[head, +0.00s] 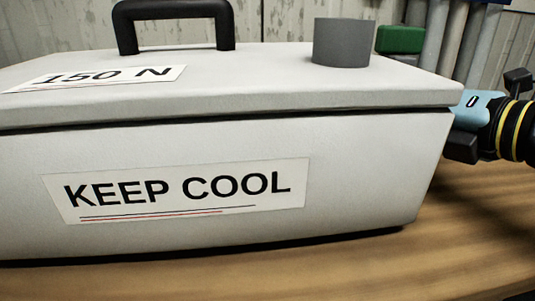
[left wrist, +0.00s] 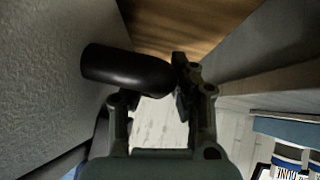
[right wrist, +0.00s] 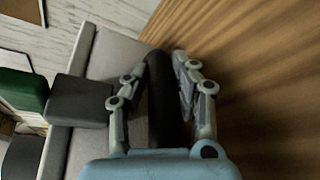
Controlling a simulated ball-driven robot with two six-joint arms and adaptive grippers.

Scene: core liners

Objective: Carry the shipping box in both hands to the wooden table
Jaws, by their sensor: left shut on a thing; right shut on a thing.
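The shipping box (head: 350,160) is large and white, with a "KEEP COOL" label (head: 175,190) on its front and a black top handle (head: 172,20). It fills most of the head view over the wooden table (head: 470,220). A dark shadow runs along its bottom edge; I cannot tell whether it touches the wood. My right gripper (right wrist: 158,65) is shut on the black side handle (right wrist: 161,105) at the box's right end. My left gripper (left wrist: 152,80) is shut on the other black side handle (left wrist: 125,68); it is outside the head view.
A grey cylinder (head: 343,42) stands on the box lid. Behind are a green object (head: 400,39) and several grey tubes (head: 455,40) by a wall. Bare wood shows at the front right. A grey surface (left wrist: 265,45) lies beside the left gripper.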

